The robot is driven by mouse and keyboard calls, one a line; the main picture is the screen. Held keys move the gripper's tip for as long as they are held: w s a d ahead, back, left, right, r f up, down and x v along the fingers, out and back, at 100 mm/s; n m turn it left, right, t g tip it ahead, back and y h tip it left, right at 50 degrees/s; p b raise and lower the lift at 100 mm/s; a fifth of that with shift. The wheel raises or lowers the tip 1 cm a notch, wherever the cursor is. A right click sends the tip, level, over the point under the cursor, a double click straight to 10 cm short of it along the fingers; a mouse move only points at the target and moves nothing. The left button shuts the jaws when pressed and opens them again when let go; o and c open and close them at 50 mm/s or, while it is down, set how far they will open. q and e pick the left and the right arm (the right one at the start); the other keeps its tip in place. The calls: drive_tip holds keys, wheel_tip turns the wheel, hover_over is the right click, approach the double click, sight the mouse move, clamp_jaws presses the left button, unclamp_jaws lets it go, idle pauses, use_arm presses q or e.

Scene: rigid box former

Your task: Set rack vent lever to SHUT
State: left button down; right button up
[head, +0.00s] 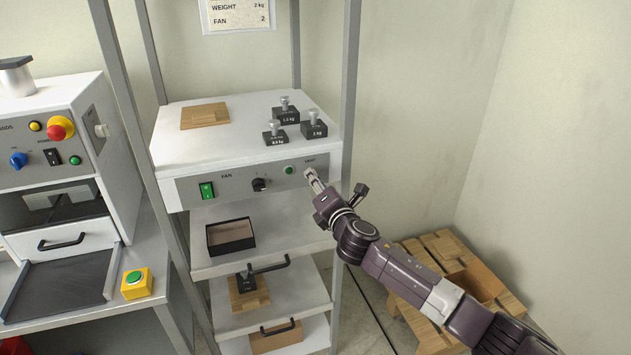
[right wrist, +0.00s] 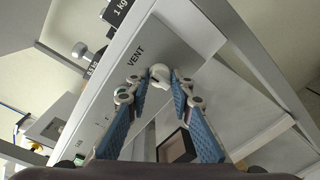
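The rack's grey control panel (head: 228,188) carries the label VENT near its right end. In the right wrist view, the vent lever (right wrist: 160,73) is a small pale rounded part below that label. My right gripper (head: 311,178) is at the panel's right end and covers the lever in the head view. In the right wrist view, the right gripper (right wrist: 160,82) is open, with its blue-padded fingers on either side of the lever. Gaps seem to remain beside it; contact is unclear. I cannot read the lever's setting. My left gripper is out of view.
The panel also has a green FAN switch (head: 207,190), a black knob (head: 260,184) and a green button (head: 289,170). Several black weights (head: 286,114) and a wooden board (head: 205,116) lie on the top shelf (head: 190,145). A rack post (head: 349,90) stands close beside my right arm.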

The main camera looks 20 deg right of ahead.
drive_tip(key=o, duration=0.4)
drive_tip(key=s, duration=1.2)
drive_tip(key=shift+d+r, duration=0.15)
drive_tip(key=shift+r, duration=0.25)
drive_tip(key=shift+f, duration=0.1)
